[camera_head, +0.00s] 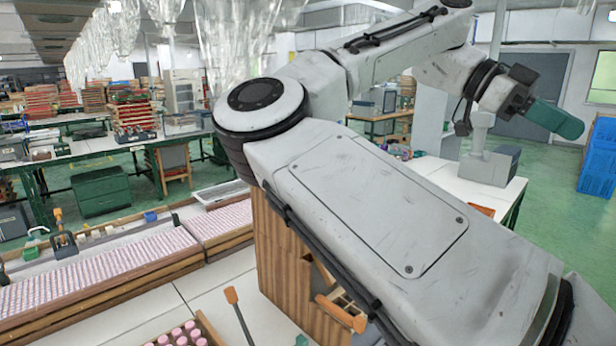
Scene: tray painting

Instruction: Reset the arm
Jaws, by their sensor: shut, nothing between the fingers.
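My arm crosses the view from the lower right, up through the middle and over to the upper right. Its near white link hides much of the worktable behind it. My gripper (568,126) is at the far right, at the end of the raised arm. Its teal end points right and slightly down. It is shut and empty, held in the air in front of a grey door.
Blue crates (598,160) stand on the green floor at the right. A white table (470,178) lies below my gripper. A wooden box (277,255) stands beside my near arm link. Pink-and-white rows (95,275) fill trays at the left.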

